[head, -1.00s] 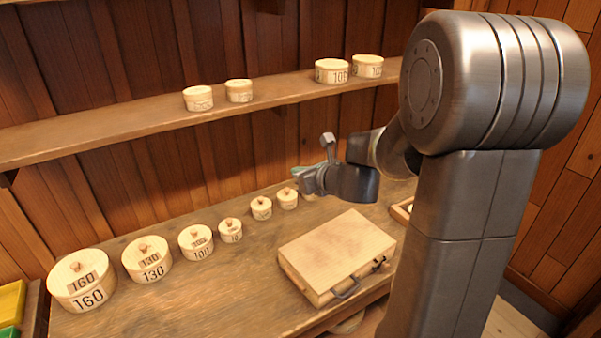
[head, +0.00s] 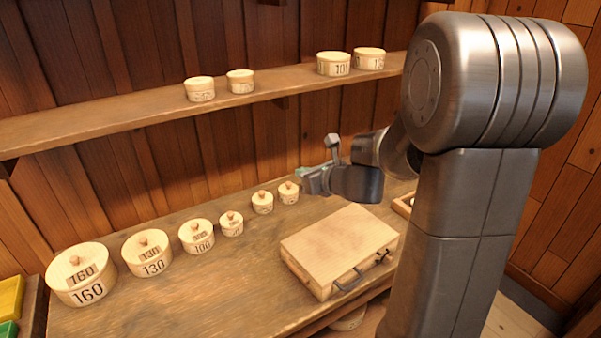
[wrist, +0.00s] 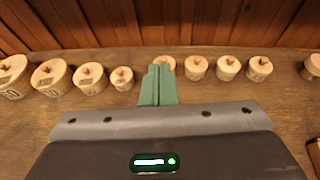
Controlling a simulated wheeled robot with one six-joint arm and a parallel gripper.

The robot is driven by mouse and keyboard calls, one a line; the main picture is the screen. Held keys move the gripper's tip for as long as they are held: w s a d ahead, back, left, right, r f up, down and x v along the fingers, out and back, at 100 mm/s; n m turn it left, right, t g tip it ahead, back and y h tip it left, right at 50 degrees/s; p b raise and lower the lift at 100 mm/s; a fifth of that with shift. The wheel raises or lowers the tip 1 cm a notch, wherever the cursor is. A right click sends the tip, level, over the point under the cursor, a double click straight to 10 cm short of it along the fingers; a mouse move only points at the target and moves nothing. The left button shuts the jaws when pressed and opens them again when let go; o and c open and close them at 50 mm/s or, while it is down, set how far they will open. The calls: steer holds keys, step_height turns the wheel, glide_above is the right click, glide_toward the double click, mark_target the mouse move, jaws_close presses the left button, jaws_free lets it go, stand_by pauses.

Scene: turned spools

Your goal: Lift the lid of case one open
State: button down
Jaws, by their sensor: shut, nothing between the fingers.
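A pale wooden case (head: 338,245) lies flat and shut on the workbench in the head view, with a dark handle (head: 347,281) and a latch (head: 382,256) on its front side. No number on it is legible. My gripper (head: 302,174) is above the bench, behind and above the case, and apart from it. In the wrist view the green fingers (wrist: 159,72) are shut together with nothing between them, and point toward the row of round boxes.
Round lidded boxes, among them 160 (head: 80,275) and 130 (head: 147,254), stand in a row along the back of the workbench (head: 190,300). A shelf (head: 120,112) above holds more boxes. A yellow item (head: 10,298) is at the far left. The bench left of the case is clear.

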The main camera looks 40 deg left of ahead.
steer(key=s+d+f+b, duration=0.1)
steer(key=s+d+b, duration=0.1)
steer(key=d, duration=0.8)
steer(key=shift+s+f, duration=0.25)
steer(key=shift+s, duration=0.3)
steer(key=shift+a, duration=0.15)
steer(key=w+a+r+p, duration=0.3)
steer(key=a+r+p, duration=0.1)
steer(key=a, duration=0.6)
steer(key=shift+a+p, duration=0.15)
steer(key=shift+p, duration=0.6)
steer(key=shift+w, duration=0.1)
